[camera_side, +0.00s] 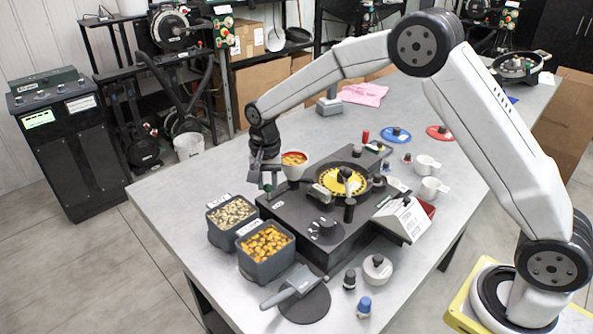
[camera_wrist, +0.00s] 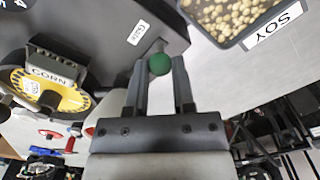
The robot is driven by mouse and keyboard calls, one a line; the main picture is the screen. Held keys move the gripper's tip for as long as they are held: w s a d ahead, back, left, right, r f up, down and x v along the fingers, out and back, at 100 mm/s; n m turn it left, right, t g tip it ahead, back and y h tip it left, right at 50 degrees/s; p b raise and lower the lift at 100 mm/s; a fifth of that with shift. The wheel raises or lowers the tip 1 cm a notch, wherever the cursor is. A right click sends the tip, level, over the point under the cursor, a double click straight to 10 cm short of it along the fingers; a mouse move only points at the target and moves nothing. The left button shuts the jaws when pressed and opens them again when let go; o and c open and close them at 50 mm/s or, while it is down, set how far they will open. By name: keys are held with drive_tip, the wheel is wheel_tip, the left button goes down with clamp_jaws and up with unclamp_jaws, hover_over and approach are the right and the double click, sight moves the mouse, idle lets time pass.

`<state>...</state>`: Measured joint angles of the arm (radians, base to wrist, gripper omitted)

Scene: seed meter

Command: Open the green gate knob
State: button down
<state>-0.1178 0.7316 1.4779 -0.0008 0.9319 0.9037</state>
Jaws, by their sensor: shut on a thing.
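The green gate knob (camera_wrist: 159,64) is a small round ball at the edge of the dark seed meter base, next to a white "Gate" label (camera_wrist: 138,33). My gripper (camera_wrist: 160,66) is shut on the knob, with one finger on each side of it. In the side view, my gripper (camera_side: 267,184) points down at the far left corner of the seed meter base (camera_side: 283,226). The knob is small there and partly hidden by the fingers. The yellow seed plate (camera_side: 327,183) sits on the base; a "CORN" hopper (camera_wrist: 52,69) stands over it in the wrist view.
A soy bin (camera_side: 231,214) and a corn bin (camera_side: 264,244) stand close to the base's left side. A grey scoop-like tool (camera_side: 292,287) lies in front. A red-rimmed bowl (camera_side: 294,160) stands just behind my gripper. White cups (camera_side: 427,165) are at the right.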

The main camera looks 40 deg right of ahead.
sight(268, 185)
drive_tip(key=c, duration=0.7)
unclamp_jaws()
drive_tip(key=shift+c, duration=0.2)
drive_tip(key=shift+r, duration=0.1)
drive_tip(key=shift+r, duration=3.9)
drive_tip(key=s+d+f+n+t, duration=0.1)
drive_tip(key=s+d+f+n, duration=0.1)
drive_tip(key=s, duration=0.6)
drive_tip(key=s+d+f+n, duration=0.2)
drive_tip(key=s+n, duration=0.2)
drive_tip(key=s, duration=0.4)
drive_tip(key=s+d+f+n+t, duration=0.1)
drive_tip(key=s+d+f+n, duration=0.1)
drive_tip(key=s, duration=0.6)
drive_tip(key=shift+f+n+t, duration=0.25)
drive_tip(key=shift+n+t, duration=0.05)
drive_tip(key=shift+n, duration=0.2)
drive_tip(key=shift+d, duration=0.1)
